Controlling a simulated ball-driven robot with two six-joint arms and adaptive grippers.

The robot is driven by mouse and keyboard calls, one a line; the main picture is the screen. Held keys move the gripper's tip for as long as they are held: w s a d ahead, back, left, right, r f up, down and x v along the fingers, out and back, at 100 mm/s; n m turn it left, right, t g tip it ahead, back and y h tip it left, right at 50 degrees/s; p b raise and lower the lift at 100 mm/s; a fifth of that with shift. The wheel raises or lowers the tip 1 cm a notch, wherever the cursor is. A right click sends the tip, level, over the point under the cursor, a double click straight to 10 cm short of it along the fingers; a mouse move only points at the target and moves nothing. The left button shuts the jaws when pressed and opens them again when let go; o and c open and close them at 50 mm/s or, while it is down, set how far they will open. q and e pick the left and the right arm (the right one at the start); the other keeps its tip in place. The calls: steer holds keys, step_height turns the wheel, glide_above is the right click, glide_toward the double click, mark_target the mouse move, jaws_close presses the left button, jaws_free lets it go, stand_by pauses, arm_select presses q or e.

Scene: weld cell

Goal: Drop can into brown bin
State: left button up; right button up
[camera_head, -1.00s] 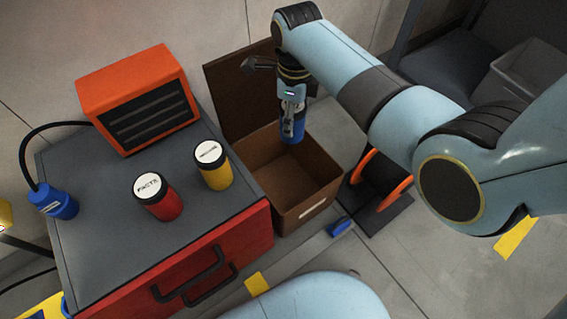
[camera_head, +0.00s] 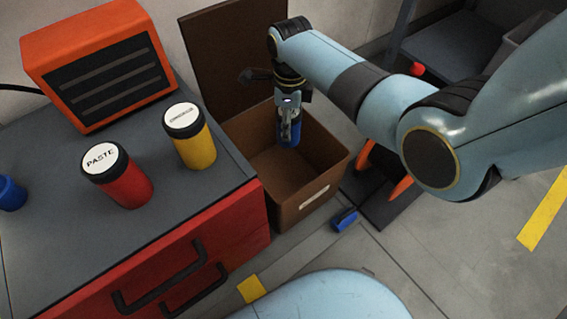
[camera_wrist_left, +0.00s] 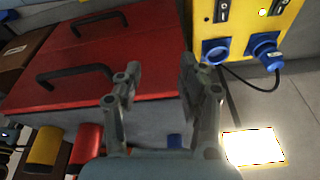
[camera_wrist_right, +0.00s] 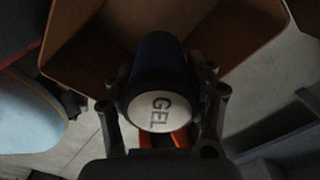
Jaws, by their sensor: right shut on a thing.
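The brown bin (camera_head: 318,186) stands open beside the red cabinet, its lid (camera_head: 225,62) raised at the back. My right gripper (camera_head: 289,125) points down over the bin and is shut on a blue can (camera_head: 289,134). In the right wrist view the can (camera_wrist_right: 158,62) has a white top marked GEL and sits between both fingers, with the bin's brown walls (camera_wrist_right: 80,45) beyond it. A red PASTE can (camera_head: 127,186) and a yellow can (camera_head: 194,148) stand upright on the cabinet top. My left gripper (camera_wrist_left: 155,80) is open and empty in the left wrist view.
The red cabinet (camera_head: 240,232) with black handles is left of the bin. An orange box with dark slats (camera_head: 100,62) stands on it. A small blue object (camera_head: 345,219) lies on the floor by the bin. A yellow panel with blue plugs (camera_wrist_left: 235,30) shows in the left wrist view.

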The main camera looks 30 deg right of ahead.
step_height(320, 180, down, 2)
steer(key=shift+s+f+b, duration=0.1)
steer(key=shift+f+b, duration=0.05)
steer(key=shift+b, duration=0.5)
steer(key=shift+f+b, duration=0.45)
steer(key=shift+b, duration=0.05)
arm_select(q)
steer(key=w+f+t, duration=0.2)
steer(key=shift+w+d+f+t, duration=0.2)
steer(key=shift+w+f+t, duration=0.1)
steer(key=shift+f+t, duration=0.1)
arm_select(e)
steer(key=o, duration=1.6)
step_height(320, 180, up, 12)
arm_select(q)
steer(key=shift+s, duration=0.1)
